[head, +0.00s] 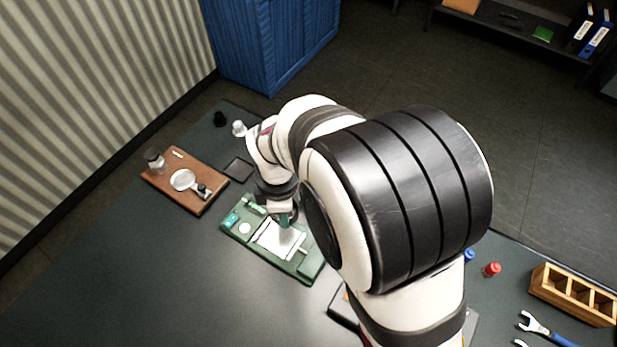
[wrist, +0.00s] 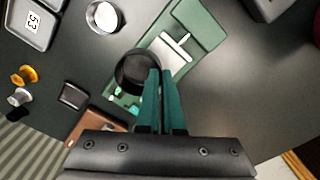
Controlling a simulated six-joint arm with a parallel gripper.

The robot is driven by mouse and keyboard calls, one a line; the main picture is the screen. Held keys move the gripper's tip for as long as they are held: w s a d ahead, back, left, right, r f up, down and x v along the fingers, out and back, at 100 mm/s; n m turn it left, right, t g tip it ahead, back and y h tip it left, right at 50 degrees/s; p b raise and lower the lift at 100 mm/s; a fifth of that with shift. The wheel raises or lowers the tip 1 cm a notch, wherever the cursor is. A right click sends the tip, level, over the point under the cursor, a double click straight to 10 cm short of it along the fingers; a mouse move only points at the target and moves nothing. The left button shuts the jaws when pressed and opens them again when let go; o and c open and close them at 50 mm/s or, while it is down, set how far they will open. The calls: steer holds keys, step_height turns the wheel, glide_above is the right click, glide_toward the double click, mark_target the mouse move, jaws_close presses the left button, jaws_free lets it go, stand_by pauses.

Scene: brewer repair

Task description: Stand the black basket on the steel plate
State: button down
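The black basket (wrist: 126,72) is a round, dark cup with a raised rim, seen from above in the wrist view. My gripper (wrist: 160,74) has its teal fingers close together on the basket's right rim and appears to hold it above the green tray (wrist: 208,28). In the head view my gripper (head: 285,220) is over that tray; the basket is mostly hidden there by the gripper.
A brown board (head: 190,205) with a glass jar (head: 155,161) lies left of the tray. A silver cup (wrist: 103,16) and a scale (wrist: 32,24) stand nearby. The table's front left is clear.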

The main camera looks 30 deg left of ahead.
steer(key=s, duration=0.1)
steer(key=s+f+n, duration=0.1)
steer(key=s, duration=0.1)
steer(key=shift+d, duration=0.2)
step_height(320, 180, down, 3)
steer(key=shift+r, duration=0.1)
steer(key=shift+f, duration=0.6)
steer(key=shift+f, duration=0.6)
stand_by(1.3)
steer(key=c, duration=0.6)
jaws_free()
step_height(320, 180, up, 7)
stand_by(0.4)
